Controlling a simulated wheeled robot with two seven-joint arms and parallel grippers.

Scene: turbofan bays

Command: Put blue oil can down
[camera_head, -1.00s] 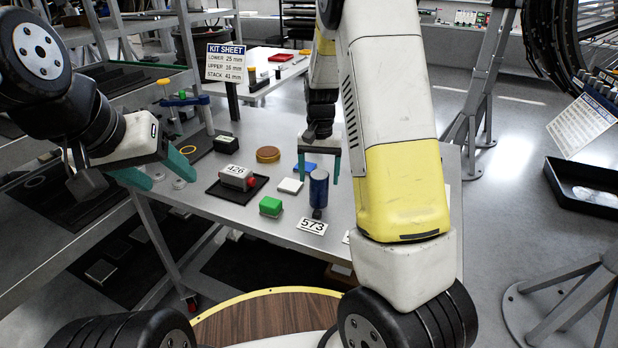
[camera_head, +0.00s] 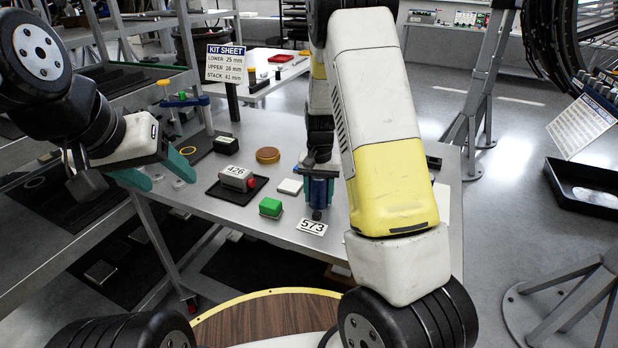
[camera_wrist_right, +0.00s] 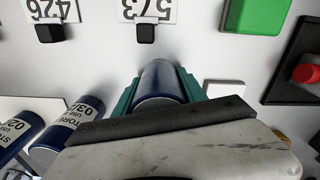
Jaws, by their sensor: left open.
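The blue oil can (camera_head: 317,193) is a dark blue cylinder upright at the front of the grey table, behind the 573 card (camera_head: 312,227). My right gripper (camera_head: 318,192) reaches down with a teal finger on each side of it. In the right wrist view the can (camera_wrist_right: 160,82) lies between the teal fingers (camera_wrist_right: 157,90), close to both; whether they press on it I cannot tell. Its lower end seems at table level. My left gripper (camera_head: 167,168) is open and empty over the table's left edge.
A green block (camera_head: 271,207) and a black tray (camera_head: 213,190) holding a grey and red part stand left of the can. A white square (camera_head: 290,186) and a brown disc (camera_head: 267,154) lie behind. More blue cans (camera_wrist_right: 72,125) show in the wrist view.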

